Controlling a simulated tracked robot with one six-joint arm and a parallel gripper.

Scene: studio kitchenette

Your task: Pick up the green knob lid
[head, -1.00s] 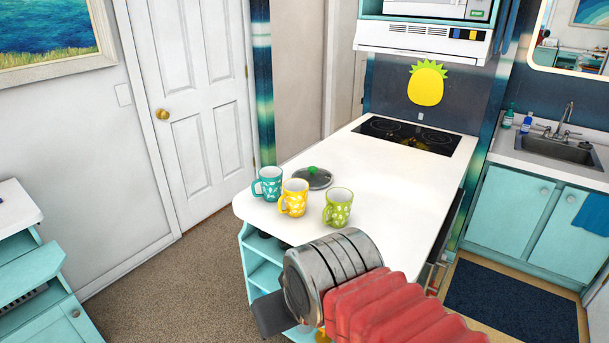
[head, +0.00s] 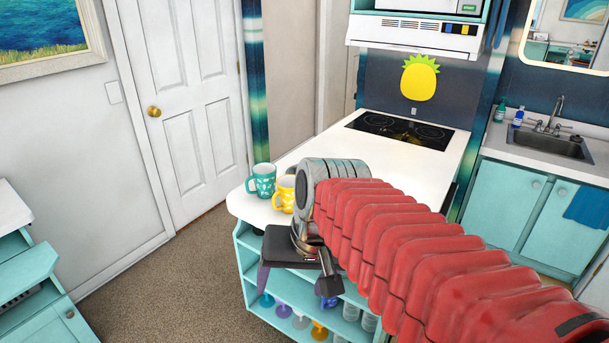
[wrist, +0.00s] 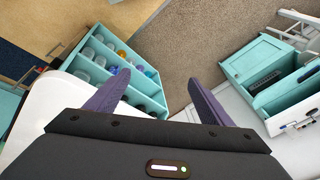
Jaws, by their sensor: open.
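The lid with the green knob is not visible now; in the earlier head view it lay on the white counter behind the mugs, and my arm now covers that area. My gripper (head: 295,288) is in front of the counter's rounded end, beside the open shelves and below the counter top. In the wrist view its two purple fingers (wrist: 158,80) are spread apart with nothing between them. The teal mug (head: 262,181) and the yellow mug (head: 283,194), partly covered, stand on the white counter (head: 310,149).
Open teal shelves (head: 249,255) under the counter hold several glasses; they also show in the wrist view (wrist: 148,99). A black cooktop (head: 400,130) is at the counter's far end. Carpet (head: 165,285) lies clear to the left. A teal cabinet (wrist: 255,60) is at the right in the wrist view.

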